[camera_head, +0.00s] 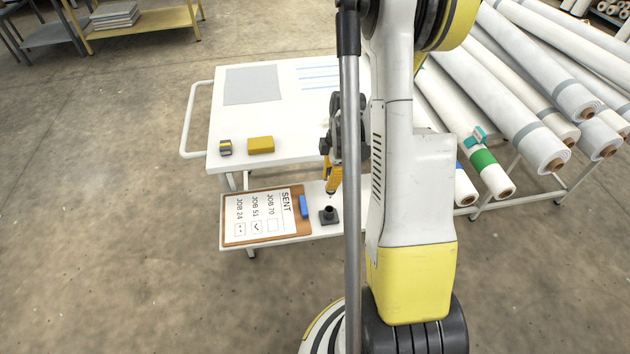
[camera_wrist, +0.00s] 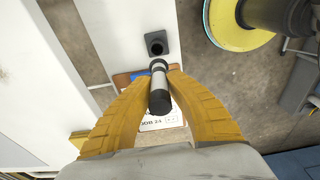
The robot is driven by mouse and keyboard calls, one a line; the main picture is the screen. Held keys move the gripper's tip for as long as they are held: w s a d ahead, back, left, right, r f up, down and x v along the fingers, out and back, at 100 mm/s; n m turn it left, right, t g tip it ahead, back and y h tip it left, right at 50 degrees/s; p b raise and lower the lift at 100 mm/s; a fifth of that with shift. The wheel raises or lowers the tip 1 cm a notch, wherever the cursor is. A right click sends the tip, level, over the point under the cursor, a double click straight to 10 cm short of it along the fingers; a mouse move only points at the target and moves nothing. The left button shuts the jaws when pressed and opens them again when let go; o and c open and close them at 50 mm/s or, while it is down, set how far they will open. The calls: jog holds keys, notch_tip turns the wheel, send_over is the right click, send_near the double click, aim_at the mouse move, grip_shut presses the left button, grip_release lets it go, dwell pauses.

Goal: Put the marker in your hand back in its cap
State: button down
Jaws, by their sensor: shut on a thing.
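My gripper (camera_head: 332,180) points down over the low white shelf of the cart, partly hidden behind my arm. In the wrist view its yellow fingers (camera_wrist: 158,92) are shut on the marker (camera_wrist: 158,82), which has a pale barrel and a dark end nearest the camera. The marker's lower tip shows just below the fingers in the head view. The cap (camera_head: 328,211) is a small black cup standing on a square black base on the shelf; it also shows in the wrist view (camera_wrist: 156,45), open side up. The tip is above the cap and apart from it.
A brown clipboard (camera_head: 240,239) with a job list lies left of the cap, with a blue block (camera_head: 304,207) at its right edge. A yellow block (camera_head: 261,145) and a small grey-yellow item (camera_head: 225,147) sit on the upper top. White rolls (camera_head: 510,120) lie at right.

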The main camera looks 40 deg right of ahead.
jog(key=shift+w+d+f+b, duration=0.15)
jog(key=shift+f+b, duration=0.2)
jog(key=shift+f, duration=0.3)
jog(key=shift+f+b, duration=1.25)
jog(key=shift+f, duration=0.7)
jog(key=shift+b, duration=0.3)
jog(key=shift+f+b, duration=1.2)
jog(key=shift+f, duration=0.05)
jog(key=shift+f, duration=0.95)
jog(key=c, duration=1.4)
grip_release()
jog(key=shift+r, duration=0.1)
